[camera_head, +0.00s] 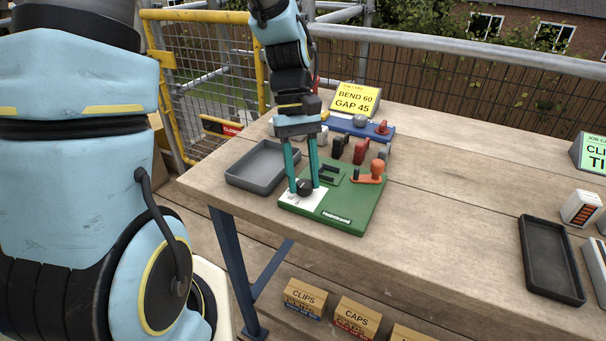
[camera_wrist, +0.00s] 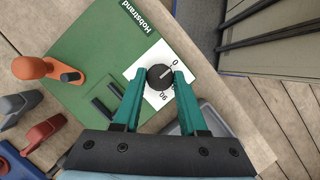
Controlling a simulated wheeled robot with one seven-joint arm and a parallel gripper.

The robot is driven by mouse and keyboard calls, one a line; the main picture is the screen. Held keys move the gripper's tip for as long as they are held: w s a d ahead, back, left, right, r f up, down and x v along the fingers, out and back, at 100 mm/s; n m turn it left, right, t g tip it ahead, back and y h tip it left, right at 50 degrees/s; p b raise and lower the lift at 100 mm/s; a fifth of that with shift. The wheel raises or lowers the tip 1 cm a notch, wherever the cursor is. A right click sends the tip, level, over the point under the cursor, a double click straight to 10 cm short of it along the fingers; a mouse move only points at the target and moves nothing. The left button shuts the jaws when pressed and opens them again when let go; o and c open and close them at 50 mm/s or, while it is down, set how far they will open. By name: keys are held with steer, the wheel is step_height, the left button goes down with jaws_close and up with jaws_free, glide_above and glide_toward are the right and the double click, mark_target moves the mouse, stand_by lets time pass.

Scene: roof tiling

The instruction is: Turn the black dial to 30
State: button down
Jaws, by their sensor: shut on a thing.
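The black dial (camera_head: 304,188) sits on a white scale plate (camera_head: 309,201) at the near left corner of the green board (camera_head: 345,215). In the wrist view the dial (camera_wrist: 158,79) lies between the teal fingertips of my gripper (camera_wrist: 160,76). My gripper (camera_head: 303,188) reaches down from above and is shut on the dial, one finger on each side. The scale shows a 0 to the dial's upper right and a 90 below it in the wrist view. A light pointer line on the dial points roughly towards the 0; its exact reading is too small to tell.
The green board also carries an orange lever (camera_head: 369,176) and dark slotted pieces (camera_head: 329,173). A grey tray (camera_head: 263,165) stands just left of the board. A yellow card (camera_head: 355,99) reads BEND 60, GAP 45.

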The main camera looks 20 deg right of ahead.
steer(key=shift+r, duration=0.1)
steer(key=m+y+p, duration=0.1)
steer(key=m+p, duration=0.1)
steer(key=m, duration=0.1)
steer(key=shift+d+m+p, duration=0.15)
steer(key=shift+m+p, duration=0.2)
steer(key=shift+m, duration=0.05)
steer(key=shift+d+m+t+y+p, duration=0.15)
steer(key=shift+m+y+p, duration=0.3)
steer(key=shift+m, duration=0.5)
steer(key=shift+a+m+t+y+p, duration=0.1)
steer(key=shift+m+t+y+p, duration=0.25)
steer(key=shift+m, duration=0.6)
steer(key=shift+c, duration=2.2)
jaws_free()
steer(key=b+v, duration=0.1)
steer(key=v, duration=0.9)
steer(key=shift+w+d+r, duration=0.15)
steer(key=shift+d+r, duration=0.05)
steer(key=shift+r, duration=0.05)
